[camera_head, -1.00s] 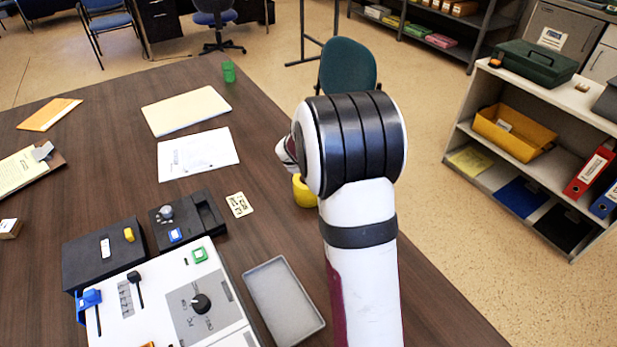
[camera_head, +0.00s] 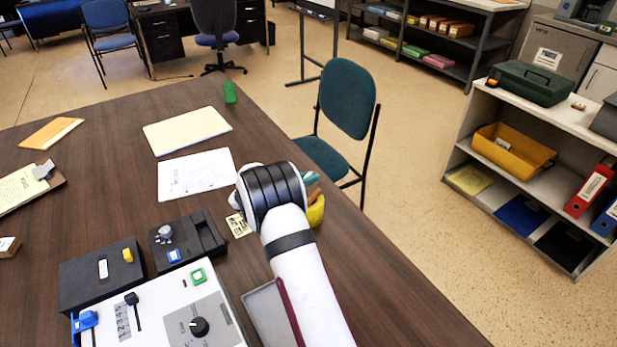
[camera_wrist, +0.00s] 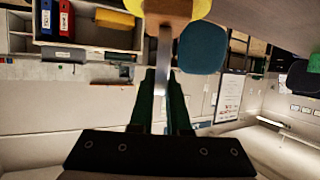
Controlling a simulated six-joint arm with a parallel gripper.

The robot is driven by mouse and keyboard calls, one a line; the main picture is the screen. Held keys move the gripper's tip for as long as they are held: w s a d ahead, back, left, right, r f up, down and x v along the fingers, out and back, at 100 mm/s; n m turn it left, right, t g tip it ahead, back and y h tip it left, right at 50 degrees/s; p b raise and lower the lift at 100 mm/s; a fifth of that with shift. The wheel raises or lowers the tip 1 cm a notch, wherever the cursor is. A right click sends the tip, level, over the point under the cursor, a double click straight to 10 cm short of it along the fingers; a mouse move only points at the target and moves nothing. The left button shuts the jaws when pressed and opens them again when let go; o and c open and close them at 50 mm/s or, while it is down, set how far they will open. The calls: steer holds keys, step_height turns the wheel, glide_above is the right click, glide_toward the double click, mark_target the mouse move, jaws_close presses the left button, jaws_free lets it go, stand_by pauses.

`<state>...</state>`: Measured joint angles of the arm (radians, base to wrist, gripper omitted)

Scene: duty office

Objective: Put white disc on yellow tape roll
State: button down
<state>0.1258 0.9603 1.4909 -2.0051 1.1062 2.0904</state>
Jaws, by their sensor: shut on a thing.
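The yellow tape roll (camera_head: 317,211) is on the table just right of my wrist in the head view, partly hidden by my arm. A yellow patch (camera_wrist: 128,4) at the top edge of the wrist view looks like the roll. My gripper (camera_wrist: 163,88) is shut on a thin pale thing (camera_wrist: 163,60), seen edge-on between the dark green fingers. I take this for the white disc; its round face does not show. A tan piece (camera_wrist: 178,9) lies beyond it; I cannot tell if they touch. In the head view my arm hides most of the gripper.
A grey tray (camera_head: 252,308), a control panel (camera_head: 150,325) and black boxes (camera_head: 100,272) are left of my arm. A small card (camera_head: 238,226) and white paper (camera_head: 190,175) lie nearby. A green chair (camera_head: 347,95) stands beyond the table's right edge. The table's front right is clear.

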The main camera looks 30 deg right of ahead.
steer(key=c, duration=0.9)
jaws_free()
steer(key=shift+f, duration=0.15)
steer(key=shift+a+r, duration=0.2)
steer(key=shift+r, duration=0.05)
steer(key=v, duration=1.2)
steer(key=s+r+n+g+y, duration=0.1)
steer(key=s+r+g+y, duration=0.15)
steer(key=s, duration=0.65)
steer(key=s+r+g+y, duration=0.1)
steer(key=s+r+g, duration=0.15)
steer(key=s, duration=0.55)
steer(key=s+a+n+y, duration=0.2)
steer(key=s+a+y, duration=0.1)
steer(key=s+a, duration=0.3)
steer(key=s+a+n+y, duration=0.2)
steer(key=s+a+y, duration=0.2)
steer(key=s+a, duration=0.2)
steer(key=s+a+n+y, duration=0.3)
steer(key=s+a, duration=0.3)
steer(key=s, duration=0.2)
steer(key=shift+f+y, duration=0.3)
steer(key=shift+y, duration=0.05)
